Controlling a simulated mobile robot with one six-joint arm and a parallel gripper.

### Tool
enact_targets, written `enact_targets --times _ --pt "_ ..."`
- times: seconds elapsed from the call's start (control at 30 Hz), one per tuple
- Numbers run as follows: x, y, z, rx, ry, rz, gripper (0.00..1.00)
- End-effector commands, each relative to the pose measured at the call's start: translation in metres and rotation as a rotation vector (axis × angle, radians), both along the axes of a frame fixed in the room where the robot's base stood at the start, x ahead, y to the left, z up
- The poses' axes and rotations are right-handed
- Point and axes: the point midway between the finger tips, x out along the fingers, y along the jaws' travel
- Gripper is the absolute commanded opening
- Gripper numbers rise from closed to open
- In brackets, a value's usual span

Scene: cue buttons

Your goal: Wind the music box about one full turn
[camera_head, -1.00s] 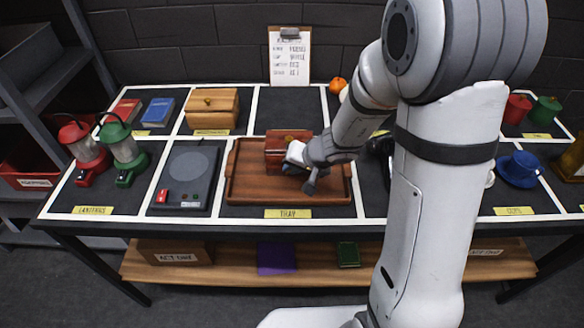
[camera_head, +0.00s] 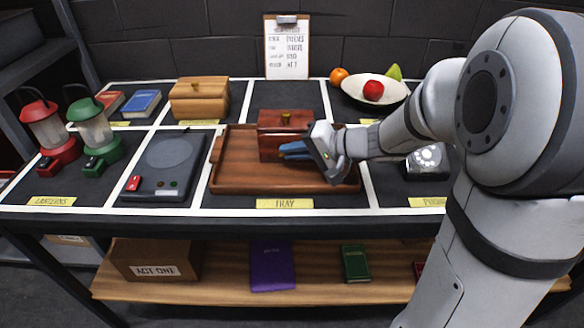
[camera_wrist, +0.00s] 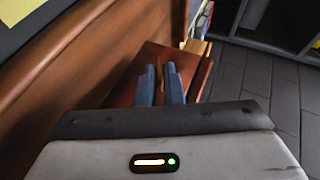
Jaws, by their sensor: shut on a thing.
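The music box (camera_head: 270,137) is a reddish-brown wooden box with a gold knob on its lid.
A flat grey device (camera_head: 168,160) and two lanterns (camera_head: 98,135) stand left of the tray. A wooden box (camera_head: 199,100) is behind left. The tray's front left is clear.

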Motion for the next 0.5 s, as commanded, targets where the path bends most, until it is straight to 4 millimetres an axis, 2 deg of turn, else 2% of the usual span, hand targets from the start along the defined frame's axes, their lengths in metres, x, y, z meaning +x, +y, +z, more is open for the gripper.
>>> enact_targets --times 0.03,0.5 --pt "0.0004 -0.0010 -0.0076 0.019 -0.003 -0.002 0.00" --pt "0.0004 -0.0013 -0.0028 0.116 -0.004 -0.002 0.00"
